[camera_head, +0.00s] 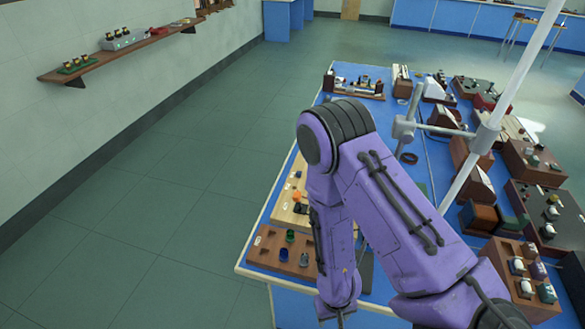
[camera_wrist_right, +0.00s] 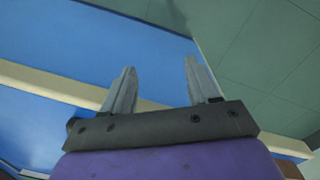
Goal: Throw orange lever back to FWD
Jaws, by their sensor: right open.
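Small orange parts (camera_head: 297,195) sit on a light wooden board (camera_head: 285,212) at the left edge of the blue bench; I cannot tell which of them is the lever or how it is set. My purple right arm reaches over the bench and hides part of this board. Its wrist hangs at the bottom of the head view, in front of the board. In the right wrist view my right gripper (camera_wrist_right: 161,66) shows two grey fingers apart with nothing between them. That view shows blue surface, a pale edge and floor, not the lever. My left gripper is not in view.
A brown board (camera_head: 270,256) with green and blue cups lies at the bench's near left corner. Wooden instrument boxes (camera_head: 535,163) crowd the right side. The floor at left is clear.

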